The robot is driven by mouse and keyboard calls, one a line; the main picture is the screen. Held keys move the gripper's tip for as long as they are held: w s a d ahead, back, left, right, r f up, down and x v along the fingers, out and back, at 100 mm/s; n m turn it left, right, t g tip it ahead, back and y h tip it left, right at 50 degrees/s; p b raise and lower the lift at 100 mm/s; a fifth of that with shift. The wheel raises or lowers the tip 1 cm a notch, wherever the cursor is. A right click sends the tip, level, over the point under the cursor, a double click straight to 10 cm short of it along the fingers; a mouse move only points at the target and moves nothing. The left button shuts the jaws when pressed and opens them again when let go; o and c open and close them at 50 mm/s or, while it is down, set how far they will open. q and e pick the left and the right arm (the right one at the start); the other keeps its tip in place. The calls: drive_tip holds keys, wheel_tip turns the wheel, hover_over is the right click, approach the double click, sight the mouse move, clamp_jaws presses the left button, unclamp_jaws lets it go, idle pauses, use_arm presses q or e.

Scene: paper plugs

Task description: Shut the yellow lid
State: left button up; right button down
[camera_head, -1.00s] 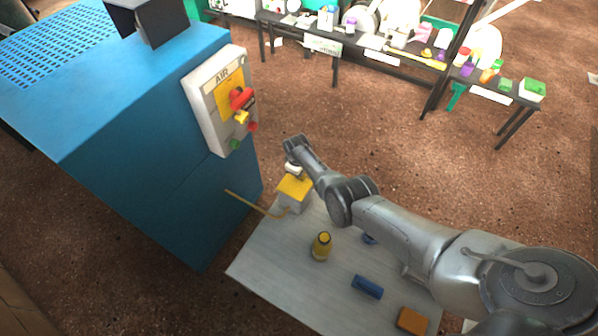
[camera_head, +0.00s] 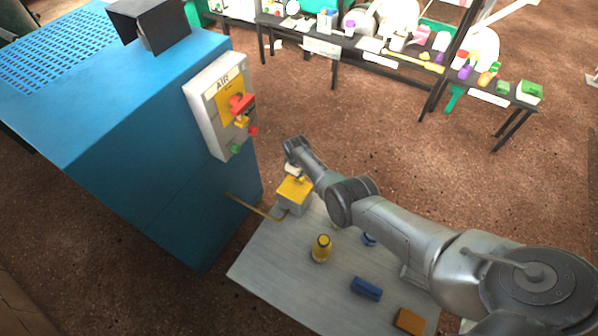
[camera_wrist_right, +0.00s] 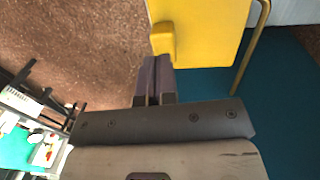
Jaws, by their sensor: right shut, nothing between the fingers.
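The yellow lid (camera_head: 294,189) lies over the top of a small grey box (camera_head: 293,206) at the far left corner of the table. In the right wrist view the lid (camera_wrist_right: 205,25) fills the upper middle, with a yellow tab (camera_wrist_right: 163,41) on its near edge. My right gripper (camera_wrist_right: 154,62) is shut and empty, its fingertips right by the tab; I cannot tell whether they touch it. In the head view my right wrist hangs just behind and above the lid. Whether a gap is left under the lid is hidden. My left gripper is out of view.
A yellow bottle (camera_head: 321,248), a blue block (camera_head: 366,288) and an orange block (camera_head: 409,320) stand on the grey table (camera_head: 275,265). A bent tan rod (camera_head: 252,206) runs beside the box. A blue cabinet (camera_head: 150,170) with an AIR panel (camera_head: 217,110) stands at left.

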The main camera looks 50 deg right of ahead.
wheel_tip(320, 180, up, 14)
drive_tip(key=p, duration=1.1)
drive_tip(key=shift+f, duration=0.15)
